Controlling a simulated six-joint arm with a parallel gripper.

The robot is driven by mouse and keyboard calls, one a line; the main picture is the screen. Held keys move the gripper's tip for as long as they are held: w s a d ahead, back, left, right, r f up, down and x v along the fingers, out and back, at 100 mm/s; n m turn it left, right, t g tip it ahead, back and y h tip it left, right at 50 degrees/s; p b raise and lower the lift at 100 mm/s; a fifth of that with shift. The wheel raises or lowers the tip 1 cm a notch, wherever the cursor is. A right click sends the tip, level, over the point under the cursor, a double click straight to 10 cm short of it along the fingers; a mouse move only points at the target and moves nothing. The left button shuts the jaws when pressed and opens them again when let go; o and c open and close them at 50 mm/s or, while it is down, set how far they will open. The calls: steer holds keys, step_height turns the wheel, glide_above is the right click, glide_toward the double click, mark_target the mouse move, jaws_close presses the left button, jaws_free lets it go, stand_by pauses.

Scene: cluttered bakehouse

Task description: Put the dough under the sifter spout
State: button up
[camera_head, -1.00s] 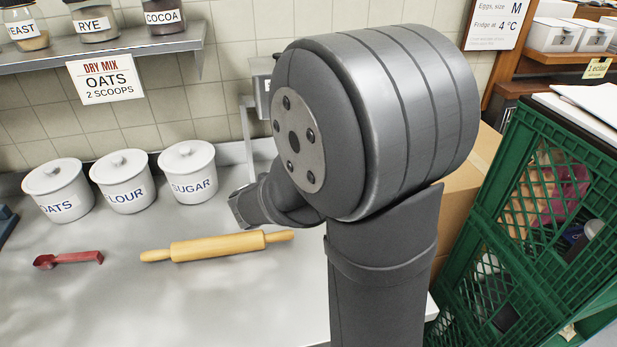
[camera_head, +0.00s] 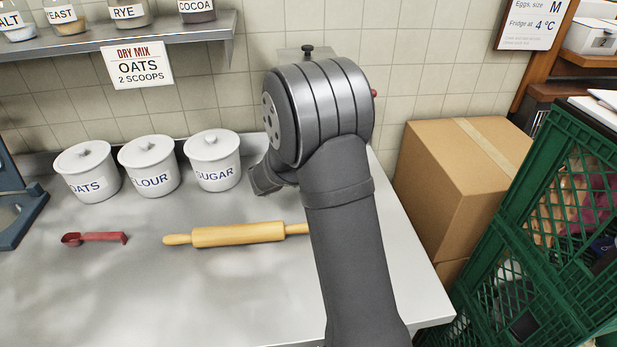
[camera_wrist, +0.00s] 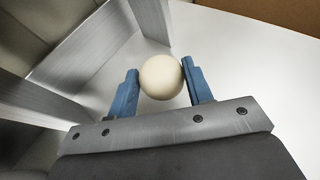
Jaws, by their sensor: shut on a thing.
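The dough, a smooth cream ball (camera_wrist: 161,79), sits between the two blue fingers of my gripper (camera_wrist: 160,68) in the wrist view. My gripper is shut on it. In the head view my arm hides the dough and the fingers. The sifter is mostly hidden behind my arm there; a pale top part with a dark knob (camera_head: 307,50) shows above the arm, probably part of it. In the wrist view, grey metal uprights (camera_wrist: 152,20), likely the sifter's stand, rise just beyond and left of the dough. I cannot make out the spout.
White jars of oats (camera_head: 87,172), flour (camera_head: 149,168) and sugar (camera_head: 213,162) stand along the wall. A rolling pin (camera_head: 238,234) and a red scoop (camera_head: 95,238) lie on the metal counter (camera_head: 150,300). A cardboard box (camera_head: 455,190) and a green crate (camera_head: 535,250) are at right.

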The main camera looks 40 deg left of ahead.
steer(key=shift+s+a+f, duration=0.15)
steer(key=shift+a+f, duration=0.3)
steer(key=shift+a, duration=0.25)
steer(key=shift+f, duration=2)
steer(key=shift+f, duration=0.2)
steer(key=o, duration=0.8)
steer(key=shift+r, duration=0.1)
steer(key=shift+s+r, duration=0.2)
steer(key=v, duration=1.1)
steer(key=shift+s+r, duration=0.15)
steer(key=shift+s, duration=0.15)
